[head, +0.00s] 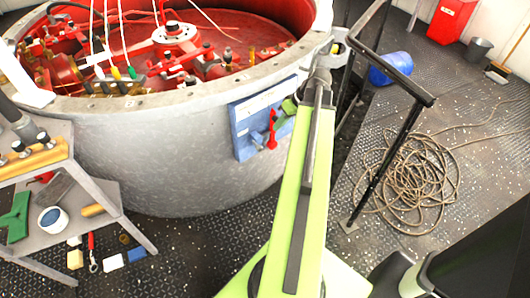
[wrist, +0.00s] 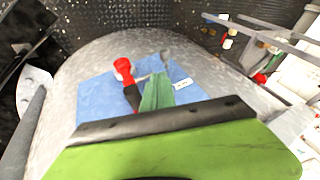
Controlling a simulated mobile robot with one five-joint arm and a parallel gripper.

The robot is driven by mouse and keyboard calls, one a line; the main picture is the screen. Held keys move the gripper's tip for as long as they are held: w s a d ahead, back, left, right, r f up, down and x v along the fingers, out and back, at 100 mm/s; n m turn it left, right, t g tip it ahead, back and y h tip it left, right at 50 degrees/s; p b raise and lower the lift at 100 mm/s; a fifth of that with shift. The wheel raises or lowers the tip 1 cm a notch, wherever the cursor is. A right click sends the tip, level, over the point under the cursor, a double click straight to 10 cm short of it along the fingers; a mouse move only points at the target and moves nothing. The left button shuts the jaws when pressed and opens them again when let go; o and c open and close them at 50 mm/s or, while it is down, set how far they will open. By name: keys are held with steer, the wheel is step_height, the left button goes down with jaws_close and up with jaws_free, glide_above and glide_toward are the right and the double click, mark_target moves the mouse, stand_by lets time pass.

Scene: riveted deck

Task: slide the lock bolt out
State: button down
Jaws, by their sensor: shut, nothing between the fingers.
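A blue panel (head: 243,140) is fixed to the side of a big grey drum (head: 160,160). A red lever (head: 272,128) and a green piece (head: 290,106) are on the panel. In the wrist view the panel (wrist: 95,95) shows with the red-topped, black-shafted lever (wrist: 124,70) beside the green piece (wrist: 157,94). I cannot tell which part is the lock bolt. My gripper (head: 322,66) is at the far end of my lime-green arm, by the drum's rim, to the right of and above the panel. It is shut and empty; its fingertips are hard to make out.
A black railing (head: 385,160) stands close right of my arm. Coiled rope (head: 410,180) and a blue barrel (head: 390,68) lie on the deck beyond. A grey cart (head: 60,225) with tools stands at left. Open red machinery fills the drum's top.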

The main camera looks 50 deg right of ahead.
stand_by(0.3)
steer(key=b+x, duration=0.8)
steer(key=x, duration=0.2)
steer(key=shift+r, duration=0.1)
